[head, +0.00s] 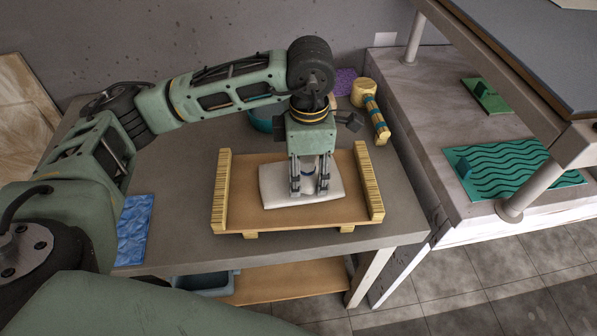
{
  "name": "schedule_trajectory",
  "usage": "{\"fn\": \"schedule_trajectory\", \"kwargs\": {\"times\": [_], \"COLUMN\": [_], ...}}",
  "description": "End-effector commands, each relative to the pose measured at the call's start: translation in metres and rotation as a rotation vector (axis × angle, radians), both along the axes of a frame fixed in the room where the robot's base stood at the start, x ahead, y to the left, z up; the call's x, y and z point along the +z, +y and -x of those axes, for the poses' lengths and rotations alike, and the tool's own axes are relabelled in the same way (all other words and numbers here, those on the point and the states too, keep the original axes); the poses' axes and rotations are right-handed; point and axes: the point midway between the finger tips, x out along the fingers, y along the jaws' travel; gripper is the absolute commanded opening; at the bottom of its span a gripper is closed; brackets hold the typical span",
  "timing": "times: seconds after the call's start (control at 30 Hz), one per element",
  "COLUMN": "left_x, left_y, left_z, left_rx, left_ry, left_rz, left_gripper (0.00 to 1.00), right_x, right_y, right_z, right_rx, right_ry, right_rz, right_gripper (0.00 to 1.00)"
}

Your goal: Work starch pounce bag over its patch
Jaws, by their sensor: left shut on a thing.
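My left gripper (309,190) points down over the middle of the work board (260,215). Beneath the fingertips a white, soft-looking rectangular pad (272,187) lies on the board, perhaps the patch. The gripper covers the pad's middle. I cannot tell whether the bag touches the pad. My right gripper is not in view.
Ribbed yellow rails (221,190) edge the board. A blue textured sheet (133,228) lies at left. A side bench holds a teal wavy-patterned plate (525,170). The grey tabletop front right is bare.

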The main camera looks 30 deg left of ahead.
Motion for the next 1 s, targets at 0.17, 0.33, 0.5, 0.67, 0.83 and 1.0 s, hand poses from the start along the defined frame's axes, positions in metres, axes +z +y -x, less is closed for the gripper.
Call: {"fn": "schedule_trajectory", "kwargs": {"times": [0.17,0.33,0.5,0.67,0.83,1.0], "left_x": [0.0,-0.001,-0.001,-0.002,-0.002,-0.001], "left_y": [-0.008,-0.008,-0.009,-0.018,-0.03,-0.032], "left_z": [-0.006,-0.006,-0.007,-0.013,-0.022,-0.024], "left_rx": [0.0,0.0,0.0,-0.001,-0.001,0.001], "left_ry": [-0.001,0.0,-0.001,-0.001,-0.001,-0.001], "left_rz": [-0.001,-0.001,-0.001,0.0,0.0,-0.001], "left_gripper": [0.3,0.3,0.3,0.3,0.3,0.3], "right_x": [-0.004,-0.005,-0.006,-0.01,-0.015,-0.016], "right_y": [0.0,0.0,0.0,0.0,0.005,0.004], "right_z": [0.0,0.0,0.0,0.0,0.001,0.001], "right_rx": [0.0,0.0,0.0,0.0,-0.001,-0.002], "right_ry": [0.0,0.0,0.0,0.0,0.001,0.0], "right_rz": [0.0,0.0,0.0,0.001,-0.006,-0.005], "right_gripper": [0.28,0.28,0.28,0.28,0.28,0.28]}}
